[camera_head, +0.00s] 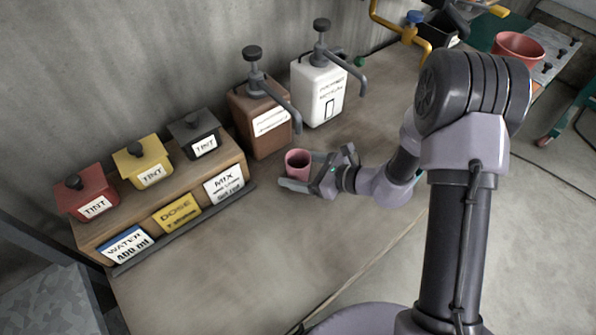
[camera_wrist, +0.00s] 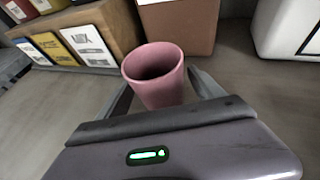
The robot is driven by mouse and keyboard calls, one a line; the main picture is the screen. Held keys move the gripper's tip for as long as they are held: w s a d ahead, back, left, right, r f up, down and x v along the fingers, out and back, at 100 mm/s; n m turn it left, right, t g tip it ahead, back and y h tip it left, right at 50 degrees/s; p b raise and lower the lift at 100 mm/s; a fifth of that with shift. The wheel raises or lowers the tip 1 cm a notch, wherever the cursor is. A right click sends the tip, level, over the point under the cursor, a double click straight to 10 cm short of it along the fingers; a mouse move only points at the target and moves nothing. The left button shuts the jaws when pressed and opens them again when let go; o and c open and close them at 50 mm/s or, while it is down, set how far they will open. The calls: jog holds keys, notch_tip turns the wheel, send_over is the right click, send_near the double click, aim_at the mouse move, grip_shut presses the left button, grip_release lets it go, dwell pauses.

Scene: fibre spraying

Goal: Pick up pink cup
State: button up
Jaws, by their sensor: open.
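The pink cup (camera_head: 298,166) stands upright on the wooden bench in front of the brown pump dispenser. My gripper (camera_head: 296,170) is open, low over the bench, with one finger on each side of the cup. In the wrist view the pink cup (camera_wrist: 157,76) is upright with its dark open top showing, and the fingers of my gripper (camera_wrist: 160,85) reach along its left and right sides. The cup's lower part is partly hidden by the gripper body. I cannot tell whether either finger touches the cup.
The brown pump dispenser (camera_head: 262,118) stands right behind the cup, with its spout overhead. A white pump dispenser (camera_head: 319,95) is to its right. A wooden rack (camera_head: 165,187) with red, yellow and black tint containers stands to the left. The front of the bench (camera_head: 240,260) is clear.

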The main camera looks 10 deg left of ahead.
jog(key=shift+c, duration=0.3)
jog(key=c, duration=1.5)
jog(key=shift+r, duration=0.2)
